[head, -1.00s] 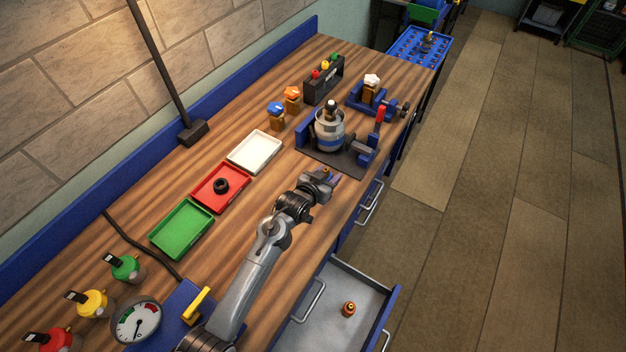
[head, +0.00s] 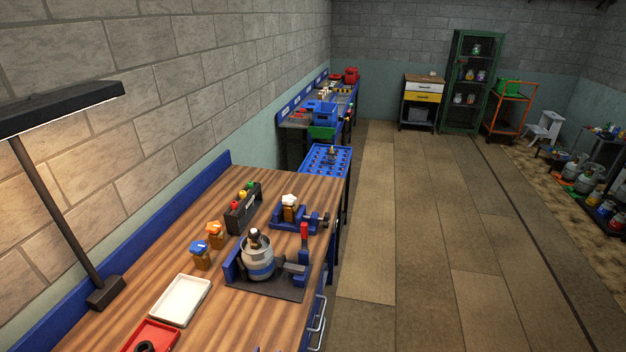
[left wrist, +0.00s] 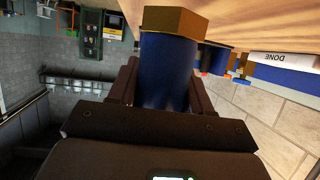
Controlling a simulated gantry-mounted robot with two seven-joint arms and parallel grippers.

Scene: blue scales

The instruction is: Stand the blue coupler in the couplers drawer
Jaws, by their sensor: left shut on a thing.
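In the left wrist view my left gripper (left wrist: 164,78) is shut on the blue coupler (left wrist: 166,65), a blue cylinder with a brass hex end. The two dark fingers stand on either side of it, and the hex end points away from the palm. A wooden surface shows just beyond the hex end; I cannot tell the gap. In the head view the arm is almost wholly below the bottom edge. The open drawer is out of the head view now. My right gripper is in neither current view.
On the workbench (head: 225,325) a grey and blue cylinder (head: 258,262) stands in a clamp fixture. A white tray (head: 181,299) and a red tray (head: 150,334) lie to its left. Blue-topped (head: 200,254) and orange-topped (head: 215,235) pieces stand behind. The floor aisle (head: 400,250) is clear.

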